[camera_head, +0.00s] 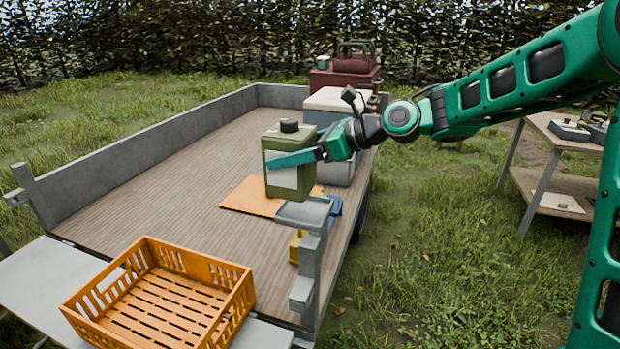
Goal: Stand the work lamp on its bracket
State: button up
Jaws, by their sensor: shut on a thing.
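The work lamp (282,179) is an olive-green box with a pale front panel and a black cap on top. It is upright. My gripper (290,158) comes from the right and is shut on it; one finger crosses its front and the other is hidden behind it. The bracket (313,212) looks to be the small grey plate on the trailer's near right corner post. The lamp's base appears over or just behind the plate's left edge. I cannot tell whether the two touch.
An orange slatted crate (163,306) stands at the trailer's near end. An orange board (247,197) lies on the wooden bed (170,200). A yellow thing (294,247) is partly hidden by the post. A pale-lidded box (337,100) stands behind. A side table (562,138) is at right.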

aim_at(312, 174)
jog(key=d+f, duration=0.1)
jog(key=d, duration=0.2)
jog(key=shift+s+f, duration=0.35)
jog(key=shift+s, duration=0.05)
jog(key=shift+f, duration=2)
jog(key=o, duration=1.8)
jog(key=shift+f, duration=0.1)
jog(key=shift+o, duration=0.2)
jog(key=v, duration=1.2)
